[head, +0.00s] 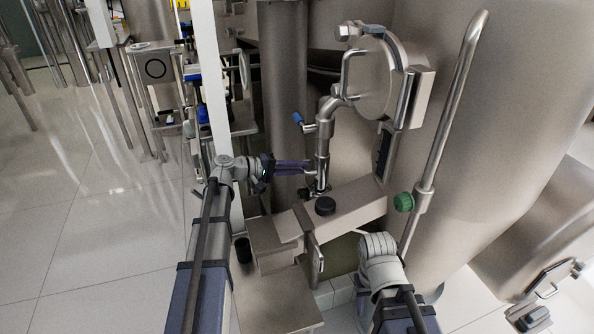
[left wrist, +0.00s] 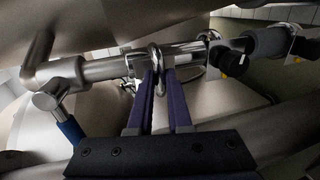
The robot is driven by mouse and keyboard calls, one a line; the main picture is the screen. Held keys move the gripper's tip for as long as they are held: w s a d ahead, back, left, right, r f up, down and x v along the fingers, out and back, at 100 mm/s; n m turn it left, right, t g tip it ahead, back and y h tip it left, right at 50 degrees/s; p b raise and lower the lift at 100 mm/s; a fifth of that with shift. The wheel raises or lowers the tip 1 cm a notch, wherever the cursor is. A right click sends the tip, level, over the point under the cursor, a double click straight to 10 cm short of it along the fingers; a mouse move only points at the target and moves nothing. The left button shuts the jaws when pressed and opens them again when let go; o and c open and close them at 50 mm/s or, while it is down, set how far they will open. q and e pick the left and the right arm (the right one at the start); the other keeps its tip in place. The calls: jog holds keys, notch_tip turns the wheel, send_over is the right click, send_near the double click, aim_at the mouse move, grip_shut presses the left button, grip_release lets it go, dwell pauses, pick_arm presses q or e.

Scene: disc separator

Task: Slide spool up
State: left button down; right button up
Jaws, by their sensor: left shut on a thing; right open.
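The spool (head: 322,150) is a shiny metal pipe piece standing upright below a curved elbow, in front of the large steel vessel. It also shows in the left wrist view (left wrist: 108,67), lying across the picture. My left gripper (head: 311,168) reaches it from the left with purple fingers. In the left wrist view its fingertips (left wrist: 160,72) are closed at a metal ring on the pipe. Their exact contact is partly hidden. My right arm's wrist shows at the lower right of the head view, but its gripper fingers are hidden.
A blue-tipped handle (head: 298,119) sticks out left of the pipe. A steel box with a black knob (head: 325,206) lies below it. Open tiled floor (head: 90,220) is at the left.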

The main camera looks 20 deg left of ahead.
pick_arm(q)
notch_tip(320, 180, up, 5)
jog(key=p, duration=0.3)
jog(key=shift+w+a+r+p, duration=0.1)
jog(key=shift+w+p, duration=0.05)
jog(key=shift+p, duration=0.25)
jog(key=c, duration=0.8)
grip_release()
jog(key=shift+c, duration=0.2)
jog(key=p+v, duration=0.1)
jog(key=v, duration=0.6)
jog(key=shift+s+a+p, duration=0.25)
jog(key=shift+s+p, duration=0.1)
jog(key=shift+r, duration=0.2)
